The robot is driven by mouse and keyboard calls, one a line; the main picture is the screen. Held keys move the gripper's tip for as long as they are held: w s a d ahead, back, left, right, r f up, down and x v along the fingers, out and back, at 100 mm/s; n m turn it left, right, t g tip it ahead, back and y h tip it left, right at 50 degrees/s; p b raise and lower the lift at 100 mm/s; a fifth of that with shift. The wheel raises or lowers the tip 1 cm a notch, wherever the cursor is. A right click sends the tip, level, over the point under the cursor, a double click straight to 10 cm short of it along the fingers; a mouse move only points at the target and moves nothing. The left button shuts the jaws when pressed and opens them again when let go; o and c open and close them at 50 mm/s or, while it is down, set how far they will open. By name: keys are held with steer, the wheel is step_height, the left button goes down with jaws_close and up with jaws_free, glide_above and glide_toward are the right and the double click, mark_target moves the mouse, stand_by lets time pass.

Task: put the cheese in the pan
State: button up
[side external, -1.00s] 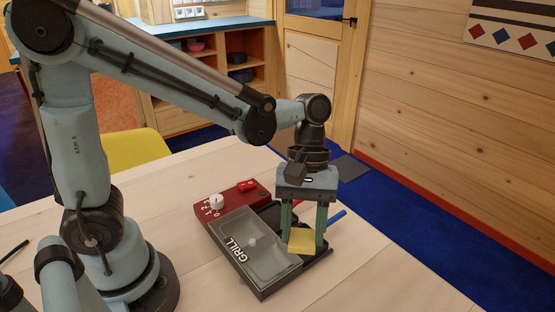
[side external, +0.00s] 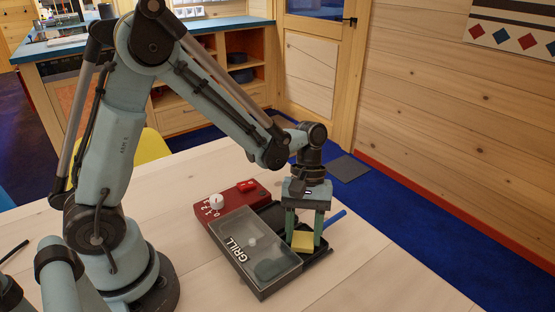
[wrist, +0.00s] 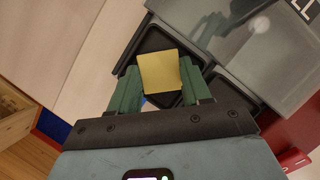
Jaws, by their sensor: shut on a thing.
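The cheese (side external: 302,242) is a yellow square slice, and it also shows in the wrist view (wrist: 158,72). My gripper (side external: 303,246) is shut on it, with one green finger on each side. My gripper also shows in the wrist view (wrist: 160,85). The cheese is over the black pans at the right side of the grill. One black pan (wrist: 152,40) shows beyond the cheese in the wrist view, and another (wrist: 228,88) lies to its right. The cheese hides part of them. I cannot tell whether it touches a pan.
The grill has a grey see-through top (side external: 240,250) marked GRILL and a red control box (side external: 228,200) with a white knob. A blue handle (side external: 336,217) sticks out behind my gripper. The pale wooden table (side external: 380,270) is clear to the right.

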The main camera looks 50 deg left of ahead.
steer(key=shift+f, duration=0.15)
steer(key=o, duration=0.7)
steer(key=shift+o, duration=0.2)
steer(key=v, duration=1.2)
steer(key=s+a+r+m+t+y, duration=0.1)
steer(key=s+a+m+t+y, duration=0.2)
steer(key=s+m+t, duration=0.4)
steer(key=a+m+t, duration=0.1)
steer(key=m+t, duration=0.1)
steer(key=t, duration=0.1)
steer(key=shift+a+r, duration=0.15)
steer(key=shift+r, duration=0.05)
